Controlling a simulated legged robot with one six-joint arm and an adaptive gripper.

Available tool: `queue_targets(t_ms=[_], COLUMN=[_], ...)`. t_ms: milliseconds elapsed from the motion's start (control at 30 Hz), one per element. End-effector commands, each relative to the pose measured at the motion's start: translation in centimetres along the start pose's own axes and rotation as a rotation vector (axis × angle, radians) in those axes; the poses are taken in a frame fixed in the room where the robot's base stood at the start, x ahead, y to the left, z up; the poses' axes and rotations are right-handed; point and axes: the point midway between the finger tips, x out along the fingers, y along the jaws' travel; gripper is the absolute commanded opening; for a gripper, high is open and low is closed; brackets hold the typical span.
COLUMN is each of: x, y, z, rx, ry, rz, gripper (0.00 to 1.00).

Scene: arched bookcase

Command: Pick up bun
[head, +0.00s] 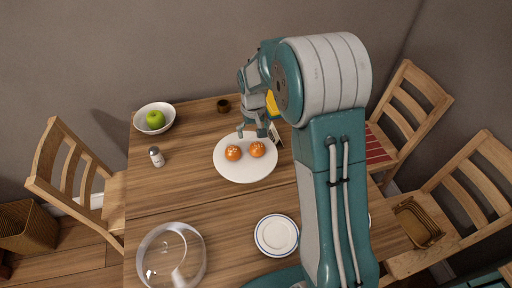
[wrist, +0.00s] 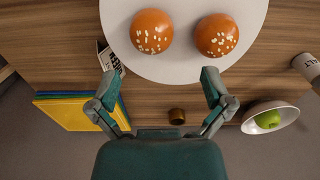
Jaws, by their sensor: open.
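Two orange-brown buns with pale flecks on top lie side by side on a round white board: a left bun (head: 233,153) and a right bun (head: 257,149). The white board (head: 244,174) rests on the wooden table. In the wrist view the buns appear as one bun (wrist: 151,31) at left and another bun (wrist: 216,36) at right. My gripper (head: 256,134) is open and empty at the board's far edge, close to the buns. In the wrist view my gripper (wrist: 160,82) has its fingers spread just short of both buns, touching neither.
A white bowl (head: 141,124) with a green apple (head: 155,119) and a salt shaker (head: 157,157) stand at left. A small brown cup (head: 223,106) is behind the board. A glass bowl (head: 150,262) and a plate (head: 277,235) are nearer. Coloured books (wrist: 75,112) lie beside my gripper. Chairs surround the table.

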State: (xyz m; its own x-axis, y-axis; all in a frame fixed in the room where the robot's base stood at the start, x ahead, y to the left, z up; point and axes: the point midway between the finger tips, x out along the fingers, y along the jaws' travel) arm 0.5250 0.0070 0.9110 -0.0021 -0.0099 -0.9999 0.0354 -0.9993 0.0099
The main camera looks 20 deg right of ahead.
Motion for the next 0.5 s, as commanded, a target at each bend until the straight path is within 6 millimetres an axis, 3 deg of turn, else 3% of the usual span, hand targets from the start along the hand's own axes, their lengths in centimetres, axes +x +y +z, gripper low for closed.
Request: queue_targets(t_ms=[233,500], x=[2.5,6.4], y=[1.0,0.1], z=[0.1,0.4], rx=[0.004,0.003], ry=[0.0,-0.002], rz=[-0.01,-0.004], gripper=[1.0,1.0])
